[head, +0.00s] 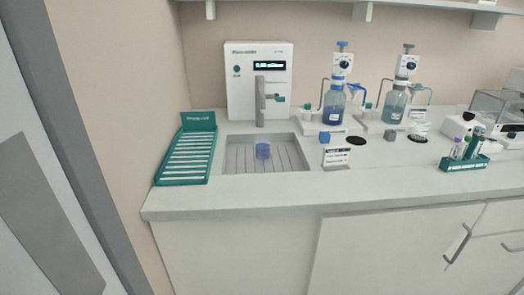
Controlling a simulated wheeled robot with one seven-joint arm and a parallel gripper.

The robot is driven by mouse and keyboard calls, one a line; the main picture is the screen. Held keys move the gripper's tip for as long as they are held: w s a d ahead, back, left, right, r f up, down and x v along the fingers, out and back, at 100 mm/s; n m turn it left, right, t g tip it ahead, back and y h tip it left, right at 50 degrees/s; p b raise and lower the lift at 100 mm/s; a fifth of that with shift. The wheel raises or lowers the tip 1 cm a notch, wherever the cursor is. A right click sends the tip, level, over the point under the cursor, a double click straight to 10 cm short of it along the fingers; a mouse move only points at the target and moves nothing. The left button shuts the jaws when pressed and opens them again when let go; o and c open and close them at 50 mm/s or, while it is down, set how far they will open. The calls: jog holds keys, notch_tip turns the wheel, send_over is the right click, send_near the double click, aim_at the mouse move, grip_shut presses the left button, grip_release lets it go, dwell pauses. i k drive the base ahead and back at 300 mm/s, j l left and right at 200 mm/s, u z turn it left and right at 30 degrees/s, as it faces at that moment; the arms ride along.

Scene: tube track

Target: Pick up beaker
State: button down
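A small bluish cup-shaped vessel (263,151), which looks like the beaker, stands upright in the grey ribbed recessed tray (292,165) of the counter. It is below and in front of the white dispensing machine (242,78), whose tap (260,110) hangs just above and behind it. Its contents are too small to tell. My gripper and arm do not show in this view.
A teal slotted rack (207,128) stands left of the recess. Two dispenser bottles with blue liquid (334,108) (395,108) stand to the right, behind a small sign (337,157). A teal tube rack (464,163) is farther right. The counter's front strip (300,194) is clear.

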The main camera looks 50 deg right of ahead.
aim_at(263, 148)
jog(key=i+z, duration=0.15)
jog(key=z, duration=0.2)
jog(key=i+j+z, duration=0.1)
jog(key=z, duration=0.25)
jog(key=i+j+z, duration=0.15)
jog(key=z, duration=0.2)
jog(key=k+j, duration=0.1)
jog(key=j, duration=0.4)
jog(key=i+l, duration=0.1)
jog(key=l, duration=0.4)
jog(key=i, duration=0.05)
